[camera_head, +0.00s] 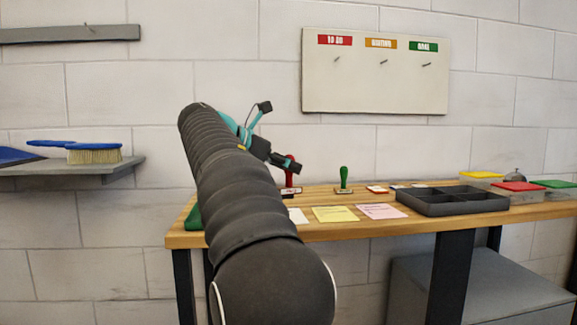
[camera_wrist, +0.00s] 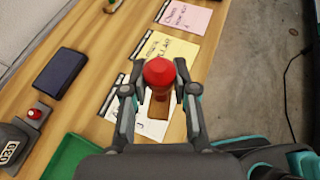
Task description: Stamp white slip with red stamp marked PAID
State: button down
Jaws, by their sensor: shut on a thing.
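My gripper (camera_wrist: 157,92) is shut on the red stamp (camera_wrist: 159,72), with a jaw on either side of its handle. In the wrist view the stamp appears over the white slip (camera_wrist: 151,130), covering part of it. The white slip (camera_head: 298,215) lies near the front edge of the bench, partly behind my arm in the head view. There the red stamp (camera_head: 290,176) shows upright at my gripper (camera_head: 286,164). I cannot read its marking or tell whether its base touches anything.
A yellow slip (camera_head: 335,214) and a pink slip (camera_head: 381,211) lie to the right. A green stamp (camera_head: 343,181), a red pad (camera_head: 376,189) and a dark divided tray (camera_head: 452,201) stand behind or beyond them. A grey device (camera_wrist: 22,135) and green tray (camera_wrist: 78,158) sit nearby.

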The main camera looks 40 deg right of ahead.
aim_at(284, 187)
jog(key=shift+f+b, duration=2.85)
jog(key=shift+b, duration=0.5)
jog(key=shift+f, duration=0.65)
jog(key=shift+r+p, duration=0.7)
jog(key=shift+p, duration=0.25)
notch_tip(284, 187, up, 5)
jog(key=p, duration=0.6)
